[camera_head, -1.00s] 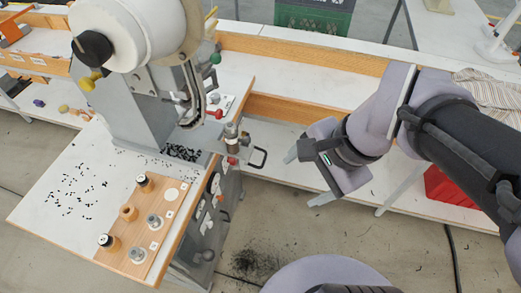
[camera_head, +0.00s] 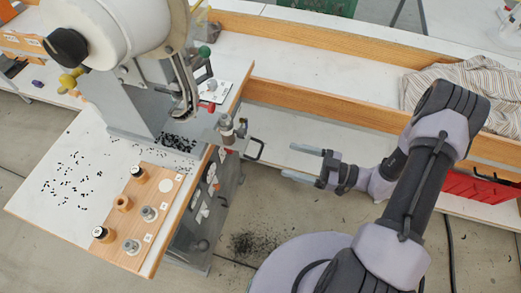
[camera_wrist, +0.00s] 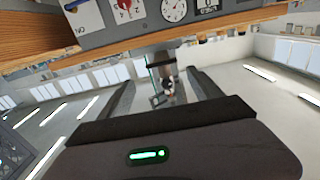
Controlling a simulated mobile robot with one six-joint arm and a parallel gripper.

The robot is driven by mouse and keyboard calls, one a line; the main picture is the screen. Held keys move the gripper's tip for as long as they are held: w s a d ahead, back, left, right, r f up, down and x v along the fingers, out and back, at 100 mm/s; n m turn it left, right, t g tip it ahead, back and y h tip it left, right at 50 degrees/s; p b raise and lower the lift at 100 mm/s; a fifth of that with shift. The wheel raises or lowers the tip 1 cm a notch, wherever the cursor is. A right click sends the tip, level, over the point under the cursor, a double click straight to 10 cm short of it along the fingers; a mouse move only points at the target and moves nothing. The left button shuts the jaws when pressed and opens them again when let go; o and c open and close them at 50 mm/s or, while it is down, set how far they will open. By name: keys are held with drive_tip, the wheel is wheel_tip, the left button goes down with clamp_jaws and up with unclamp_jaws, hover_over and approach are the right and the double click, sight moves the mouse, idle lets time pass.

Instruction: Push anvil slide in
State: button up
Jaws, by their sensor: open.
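In the wrist view, a metal part that looks like the slide's end (camera_wrist: 167,78) shows between the spread fingers, some way ahead. How far the slide is out cannot be measured here.
The press table (camera_head: 60,215) carries scattered black bits and a wooden block (camera_head: 160,205) with several small dies. A red-handled lever (camera_head: 207,106) is near the slide. A long white bench (camera_head: 300,75) runs behind. Floor between gripper and press is open.

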sight(260, 150)
drive_tip(key=b+x, duration=0.2)
drive_tip(key=x, duration=0.8)
drive_tip(key=shift+w+a, duration=0.15)
drive_tip(key=shift+a, duration=0.25)
